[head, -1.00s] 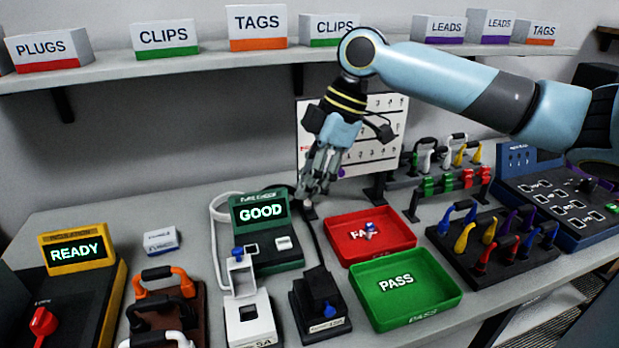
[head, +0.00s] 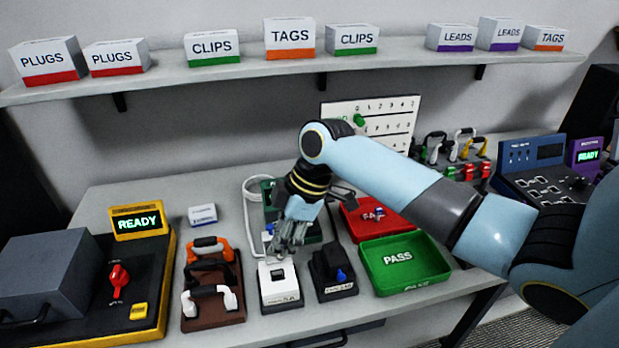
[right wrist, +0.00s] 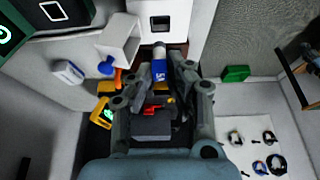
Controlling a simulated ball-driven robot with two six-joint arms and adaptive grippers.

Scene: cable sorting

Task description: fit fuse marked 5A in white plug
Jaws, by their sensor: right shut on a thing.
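The white plug (head: 281,289) stands on the table near the front edge; its dark square opening (right wrist: 161,22) shows in the right wrist view. Its raised white cover frame (right wrist: 118,42) with a blue knob (right wrist: 105,67) is beside that opening. My right gripper (head: 284,250) is just above and behind the plug. In the right wrist view, its fingers (right wrist: 160,82) are shut on a fuse (right wrist: 159,70) with a blue band and pale end; its small white marking is hard to read. The fuse points towards the plug, apparently apart from it. My left gripper is out of view.
A black plug (head: 332,272) stands close right of the white one. A green PASS tray (head: 437,279) and a red tray (head: 348,217) lie further right. A brown rack (head: 214,318) with handles stands left. A small white box (head: 202,215) lies behind it.

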